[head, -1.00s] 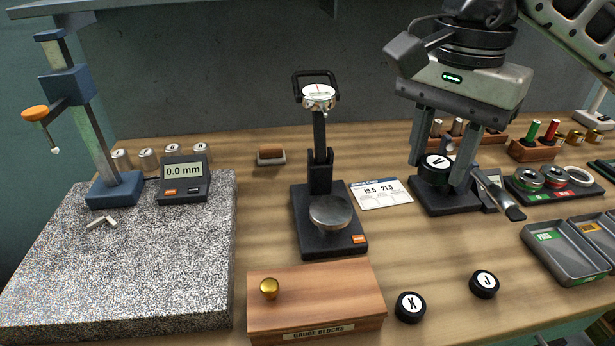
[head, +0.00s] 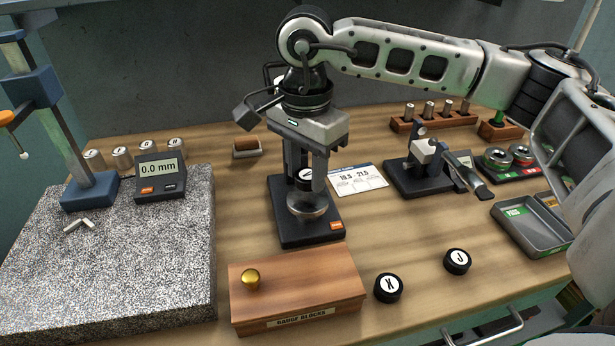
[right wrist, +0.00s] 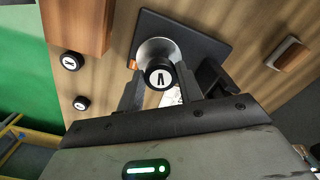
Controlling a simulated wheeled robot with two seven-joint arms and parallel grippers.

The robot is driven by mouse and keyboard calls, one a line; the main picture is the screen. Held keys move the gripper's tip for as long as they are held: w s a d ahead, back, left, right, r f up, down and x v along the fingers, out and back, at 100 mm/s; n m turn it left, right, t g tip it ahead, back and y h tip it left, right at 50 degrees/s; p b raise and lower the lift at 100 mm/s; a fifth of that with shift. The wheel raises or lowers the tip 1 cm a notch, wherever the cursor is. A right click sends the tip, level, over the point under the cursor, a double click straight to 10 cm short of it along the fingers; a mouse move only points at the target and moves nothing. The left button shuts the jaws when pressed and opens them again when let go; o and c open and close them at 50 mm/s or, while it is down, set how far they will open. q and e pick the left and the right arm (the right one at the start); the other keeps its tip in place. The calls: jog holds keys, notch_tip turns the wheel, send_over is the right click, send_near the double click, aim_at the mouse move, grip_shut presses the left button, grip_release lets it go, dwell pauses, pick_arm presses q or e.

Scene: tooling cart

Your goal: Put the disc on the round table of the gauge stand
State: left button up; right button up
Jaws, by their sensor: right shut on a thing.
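My right gripper (head: 306,187) is shut on a black disc with a white lettered face (head: 304,175). The disc also shows between the fingers in the right wrist view (right wrist: 160,76). The gauge stand (head: 285,238) has a round metal table (head: 308,207), which also shows in the right wrist view (right wrist: 152,48). The disc is over this table and appears a little above it; the exact gap is hard to judge. My gripper and arm hide the stand's dial and most of its post. My left gripper is not in view.
Two lettered discs, X (head: 388,287) and J (head: 457,261), lie at the front right. A wooden gauge-block box (head: 300,285) stands in front of the stand. A small fixture (head: 420,170) and a grey tray (head: 530,230) are to the right, a granite plate (head: 130,260) to the left.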

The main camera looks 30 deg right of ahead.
aim_at(307, 176)
jog(key=shift+d+f, duration=0.1)
jog(key=shift+f, duration=1.15)
jog(key=shift+f, duration=0.1)
jog(key=shift+f, duration=0.2)
jog(key=o, duration=1.1)
jog(key=shift+r, duration=0.1)
notch_tip(307, 176, up, 12)
jog(key=shift+r+b, duration=0.2)
jog(key=shift+b, duration=0.1)
jog(key=shift+s, duration=0.1)
